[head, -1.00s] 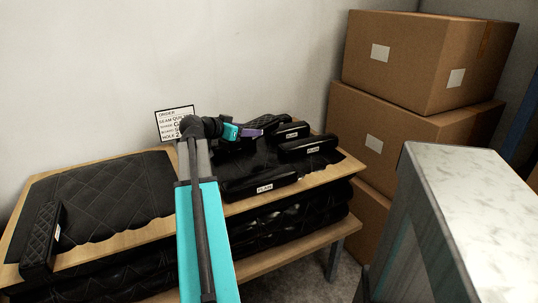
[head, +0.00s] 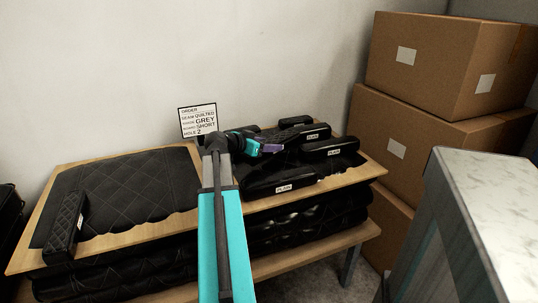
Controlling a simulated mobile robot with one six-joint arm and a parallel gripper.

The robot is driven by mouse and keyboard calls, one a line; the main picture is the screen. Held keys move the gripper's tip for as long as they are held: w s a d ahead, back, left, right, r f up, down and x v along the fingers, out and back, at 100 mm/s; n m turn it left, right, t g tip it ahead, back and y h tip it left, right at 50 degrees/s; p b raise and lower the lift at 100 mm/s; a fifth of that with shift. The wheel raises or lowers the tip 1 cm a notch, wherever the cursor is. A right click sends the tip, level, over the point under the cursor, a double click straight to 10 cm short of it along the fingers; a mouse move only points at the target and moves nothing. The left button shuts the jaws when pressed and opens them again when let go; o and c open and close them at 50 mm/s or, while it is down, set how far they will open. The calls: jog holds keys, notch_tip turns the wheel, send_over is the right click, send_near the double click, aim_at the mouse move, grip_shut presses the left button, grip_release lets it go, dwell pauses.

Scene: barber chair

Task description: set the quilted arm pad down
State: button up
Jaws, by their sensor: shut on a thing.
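My gripper (head: 272,148) is at the right part of the wooden table, shut on a dark quilted arm pad (head: 287,137). The held pad is partly hidden by the gripper and blends with the black pads around it. It is low among them, and I cannot tell whether it touches the surface below. Another quilted arm pad (head: 65,225) lies at the table's left end. Black pads labelled PLAIN lie at the front (head: 283,182), at the right (head: 331,148) and behind that (head: 316,132).
An order card (head: 198,121) stands at the back, reading quilted, grey, short, 2. A quilted black sheet (head: 120,187) covers the table's left part. Another dark pad (head: 295,121) lies at the back. Cardboard boxes (head: 425,125) and a marble-topped unit (head: 485,190) stand at the right.

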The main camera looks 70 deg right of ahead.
dwell(0.3)
jog(key=shift+f, duration=1.8)
jog(key=shift+f+b, duration=0.15)
jog(key=shift+b, duration=0.2)
jog(key=o, duration=1.4)
jog(key=shift+a+r, duration=0.15)
jog(key=shift+r, duration=0.05)
jog(key=p+v, duration=0.1)
jog(key=v, duration=1)
jog(key=shift+w+a+r, duration=0.15)
jog(key=shift+w+a, duration=0.05)
jog(key=shift+a, duration=0.1)
jog(key=shift+o, duration=0.3)
